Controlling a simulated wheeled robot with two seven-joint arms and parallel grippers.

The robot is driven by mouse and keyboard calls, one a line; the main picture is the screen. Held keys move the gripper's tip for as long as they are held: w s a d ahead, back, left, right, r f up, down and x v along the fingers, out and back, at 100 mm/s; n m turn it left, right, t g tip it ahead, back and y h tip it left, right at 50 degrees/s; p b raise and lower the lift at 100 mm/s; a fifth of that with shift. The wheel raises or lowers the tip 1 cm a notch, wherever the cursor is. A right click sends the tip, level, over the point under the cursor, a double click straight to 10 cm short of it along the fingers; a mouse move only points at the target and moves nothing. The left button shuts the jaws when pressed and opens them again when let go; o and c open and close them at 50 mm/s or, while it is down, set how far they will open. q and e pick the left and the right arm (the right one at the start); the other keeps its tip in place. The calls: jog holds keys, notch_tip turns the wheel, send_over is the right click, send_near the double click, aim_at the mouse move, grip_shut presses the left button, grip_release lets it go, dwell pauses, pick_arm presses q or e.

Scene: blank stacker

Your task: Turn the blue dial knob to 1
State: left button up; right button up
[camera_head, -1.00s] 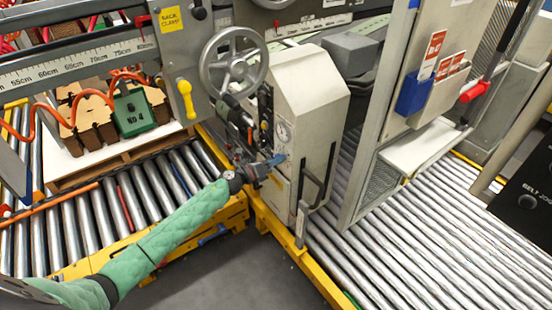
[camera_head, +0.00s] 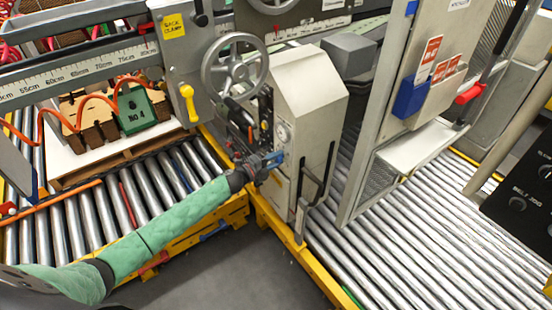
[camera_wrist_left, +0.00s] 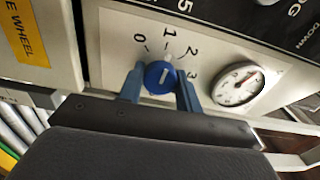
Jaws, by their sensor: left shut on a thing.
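The blue dial knob (camera_wrist_left: 160,77) sits on a pale panel with the marks 0, 1, 2 and 3 around it. In the left wrist view its white line points up and slightly right, towards the side of 1 and 2; I cannot tell the exact mark. My left gripper (camera_wrist_left: 159,72) has one blue finger on each side of the knob and is shut on it. In the head view the left gripper (camera_head: 272,160) is at the front of the beige control box (camera_head: 308,95), and it hides the knob there. My right gripper is not in view.
A round gauge (camera_wrist_left: 238,84) is just right of the knob, and another panel with a yellow label (camera_wrist_left: 25,35) is at the left. Roller conveyors (camera_head: 420,245) lie on both sides.

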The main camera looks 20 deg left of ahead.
pick_arm(q)
jog(key=shift+a+n, duration=0.1)
jog(key=shift+n, duration=0.3)
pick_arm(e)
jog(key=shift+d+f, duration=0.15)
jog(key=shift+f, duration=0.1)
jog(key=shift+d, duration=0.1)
pick_arm(q)
jog(key=shift+n, duration=0.3)
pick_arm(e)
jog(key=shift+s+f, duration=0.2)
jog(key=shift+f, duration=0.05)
pick_arm(q)
jog(key=o, duration=1)
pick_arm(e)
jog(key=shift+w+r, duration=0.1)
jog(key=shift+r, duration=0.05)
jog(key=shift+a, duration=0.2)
